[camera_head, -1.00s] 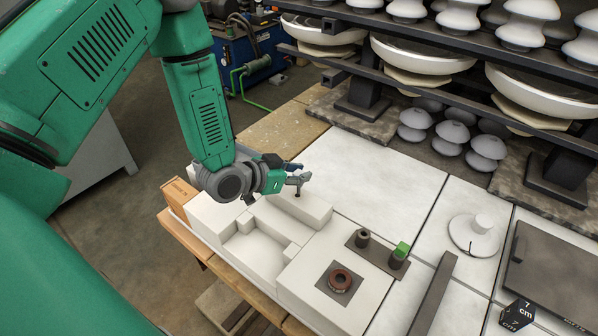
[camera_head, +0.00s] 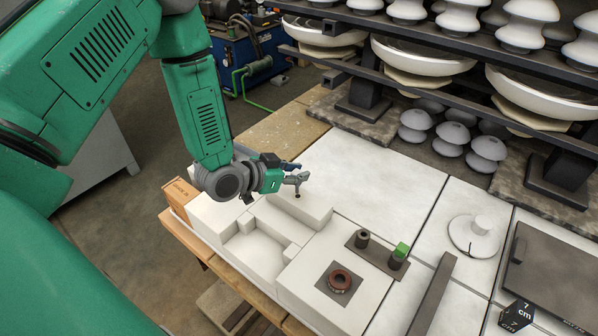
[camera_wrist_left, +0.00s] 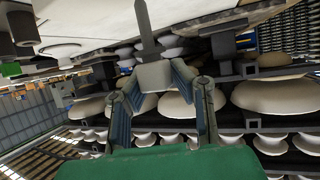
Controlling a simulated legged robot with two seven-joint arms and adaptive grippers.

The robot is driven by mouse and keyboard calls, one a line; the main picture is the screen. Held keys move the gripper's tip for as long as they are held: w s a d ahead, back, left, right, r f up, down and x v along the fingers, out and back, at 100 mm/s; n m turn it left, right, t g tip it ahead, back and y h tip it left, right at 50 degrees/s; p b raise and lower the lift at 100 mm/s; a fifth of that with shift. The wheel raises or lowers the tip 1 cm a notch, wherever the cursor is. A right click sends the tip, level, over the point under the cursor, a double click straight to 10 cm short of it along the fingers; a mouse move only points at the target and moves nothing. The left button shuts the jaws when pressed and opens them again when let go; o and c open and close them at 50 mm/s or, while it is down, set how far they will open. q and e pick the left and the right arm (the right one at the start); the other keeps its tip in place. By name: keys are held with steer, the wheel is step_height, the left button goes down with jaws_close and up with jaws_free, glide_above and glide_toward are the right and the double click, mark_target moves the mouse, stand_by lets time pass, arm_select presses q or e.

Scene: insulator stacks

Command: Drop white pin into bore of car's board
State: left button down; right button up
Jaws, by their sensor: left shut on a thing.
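My left gripper (camera_head: 294,175) is over the raised far end of the white stepped block (camera_head: 262,256). In the left wrist view my left gripper (camera_wrist_left: 155,76) is shut on a pale grey pin (camera_wrist_left: 147,28), its blocky end between the fingers and its thin shank pointing away. In the head view the fingers hide most of the pin. A small dark spot shows just below the fingertips on the block's top; I cannot tell whether it is a bore or the pin's end, nor whether they touch. My right gripper is not in view.
A brown ring (camera_head: 340,279) sits on a dark square plate. A dark plate carries two posts, one with a green cube (camera_head: 402,249). Insulator racks stand behind. The white table middle is clear.

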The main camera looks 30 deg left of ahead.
mark_target(297, 192)
arm_select(q)
steer(key=shift+f, duration=0.25)
steer(key=shift+a+f+b, duration=0.1)
steer(key=shift+f+b, duration=0.25)
steer(key=shift+b, duration=0.05)
steer(key=shift+f+b, duration=1.5)
steer(key=shift+f, duration=0.45)
steer(key=c, duration=1.3)
jaws_free()
steer(key=shift+c, duration=0.2)
steer(key=shift+r, duration=0.1)
